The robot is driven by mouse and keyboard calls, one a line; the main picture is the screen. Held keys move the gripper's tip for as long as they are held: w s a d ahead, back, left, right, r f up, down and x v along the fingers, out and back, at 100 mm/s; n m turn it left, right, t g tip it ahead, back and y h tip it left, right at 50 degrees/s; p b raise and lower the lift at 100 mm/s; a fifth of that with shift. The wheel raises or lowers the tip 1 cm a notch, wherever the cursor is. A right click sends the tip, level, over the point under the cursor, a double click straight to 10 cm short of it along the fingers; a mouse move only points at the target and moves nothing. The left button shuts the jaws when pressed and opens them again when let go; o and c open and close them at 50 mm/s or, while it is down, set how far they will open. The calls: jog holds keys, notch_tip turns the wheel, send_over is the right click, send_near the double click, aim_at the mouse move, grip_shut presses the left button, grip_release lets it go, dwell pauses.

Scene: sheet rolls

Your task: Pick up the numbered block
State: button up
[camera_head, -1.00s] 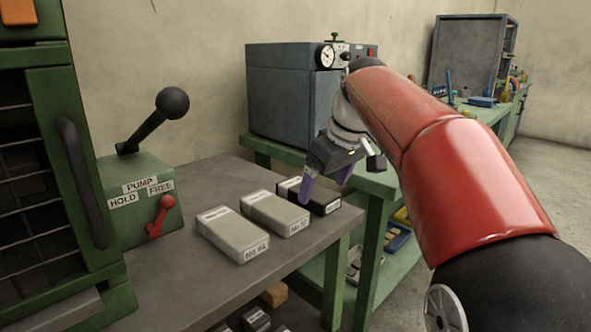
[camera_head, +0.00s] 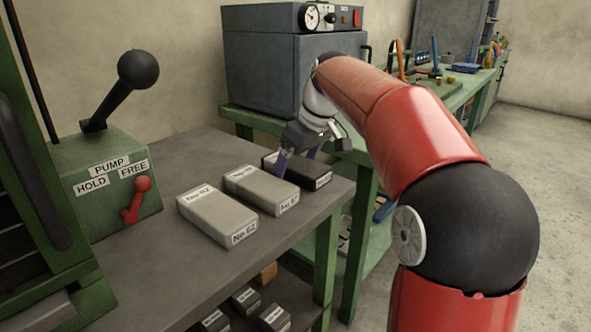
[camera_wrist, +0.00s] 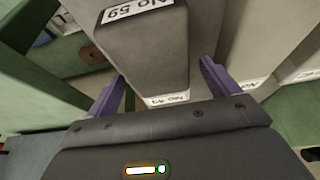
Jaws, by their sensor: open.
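A dark block (camera_head: 299,172) lies on the grey bench top, at the right end of a row of three blocks. A light grey block (camera_head: 262,190) labelled on its top and end lies beside it, and another light grey block (camera_head: 217,216) marked No 62 lies at the left. My gripper (camera_head: 298,161) is open at the dark block, with its purple fingers pointing down. In the wrist view the dark block (camera_wrist: 149,50), marked No 59, shows between the two fingers; I cannot tell whether they touch it. A light grey block (camera_wrist: 254,40) is close beside the right finger.
The green pump box (camera_head: 105,195) with its black-knobbed lever stands at the left of the bench. A grey oven-like box (camera_head: 290,72) stands behind on a green table. More blocks (camera_head: 245,299) lie on the shelf below. The bench front is clear.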

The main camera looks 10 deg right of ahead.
jog(key=c, duration=1.3)
jog(key=shift+c, duration=0.2)
jog(key=shift+r, duration=0.1)
